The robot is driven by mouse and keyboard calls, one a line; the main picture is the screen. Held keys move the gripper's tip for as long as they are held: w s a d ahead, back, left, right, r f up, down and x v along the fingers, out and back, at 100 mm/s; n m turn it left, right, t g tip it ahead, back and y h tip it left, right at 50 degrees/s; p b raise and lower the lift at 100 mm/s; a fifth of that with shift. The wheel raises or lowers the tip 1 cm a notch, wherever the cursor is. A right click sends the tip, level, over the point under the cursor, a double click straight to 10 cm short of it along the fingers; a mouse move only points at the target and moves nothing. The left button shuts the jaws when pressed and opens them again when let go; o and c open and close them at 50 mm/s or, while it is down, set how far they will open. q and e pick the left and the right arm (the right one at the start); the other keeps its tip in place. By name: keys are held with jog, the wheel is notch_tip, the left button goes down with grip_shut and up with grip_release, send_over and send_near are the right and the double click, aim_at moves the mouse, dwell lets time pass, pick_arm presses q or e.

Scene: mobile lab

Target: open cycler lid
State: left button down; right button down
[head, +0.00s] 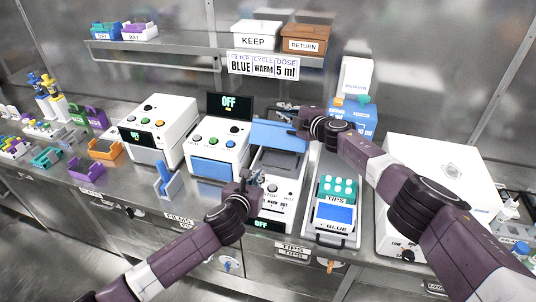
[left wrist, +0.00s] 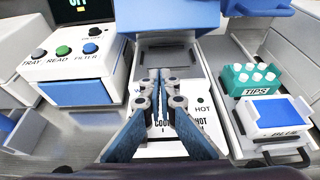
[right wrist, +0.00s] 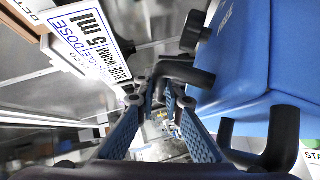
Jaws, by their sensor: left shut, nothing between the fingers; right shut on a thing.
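The cycler (head: 268,205) is a white box with front buttons and an OFF display, in the middle of the bench. Its blue lid (head: 282,133) is raised at the back, with the grey top under it exposed. The lid (right wrist: 240,60) fills the right of the right wrist view, with a black handle (right wrist: 188,73) beside it. My right gripper (head: 300,124) is shut on the handle at the lid's right edge; the fingers partly hide the grip. My left gripper (head: 256,178) is shut and empty above the cycler's front panel (left wrist: 200,118).
A white reader (head: 218,140) with a blue drawer stands left of the cycler. A tray with a teal tips rack (head: 338,188) sits close on the right. A large white box (head: 435,165) is farther right. A shelf sign (head: 263,65) hangs behind the lid.

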jog(key=shift+r, duration=0.15)
pick_arm(q)
jog(key=w+d, duration=0.3)
jog(key=w, duration=0.6)
jog(key=shift+w, duration=0.35)
jog(key=shift+d+r, duration=0.1)
